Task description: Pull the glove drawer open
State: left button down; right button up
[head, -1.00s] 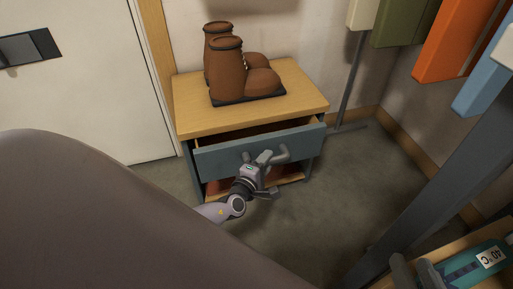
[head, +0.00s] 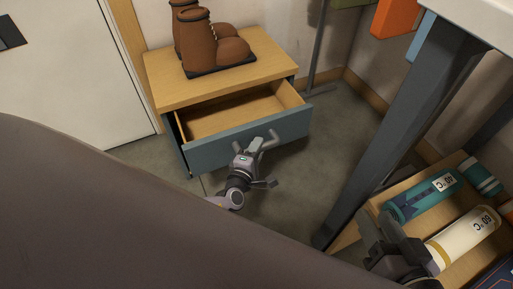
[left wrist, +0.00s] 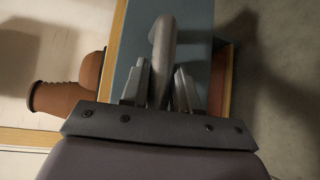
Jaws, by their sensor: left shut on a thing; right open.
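The glove drawer (head: 225,142) has a blue-grey front and pale wooden inside, and stands well out of its wooden cabinet (head: 190,88). The part of its inside that shows looks empty. My left gripper (head: 257,148) is at the drawer front, shut on the grey bar handle (head: 269,141). In the left wrist view, the handle (left wrist: 162,50) runs between the two fingers, with the drawer front (left wrist: 190,30) behind it. My right gripper (head: 385,228) is open at the lower right, away from the drawer, above a shelf with bottles.
Brown boots (head: 205,45) stand on the cabinet top. A dark grey post (head: 390,115) rises right of the drawer. A wooden shelf (head: 345,238) at the lower right holds a teal bottle (head: 425,196) and a cream bottle (head: 465,238). Grey floor is free between drawer and post.

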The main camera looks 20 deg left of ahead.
pick_arm(q)
jog(key=shift+s, duration=0.1)
pick_arm(e)
jog(key=shift+f, duration=0.1)
pick_arm(q)
jog(key=c, duration=0.9)
grip_release()
jog(key=shift+c, duration=0.2)
pick_arm(e)
jog(key=shift+s+d, duration=0.1)
jog(key=shift+d, duration=0.05)
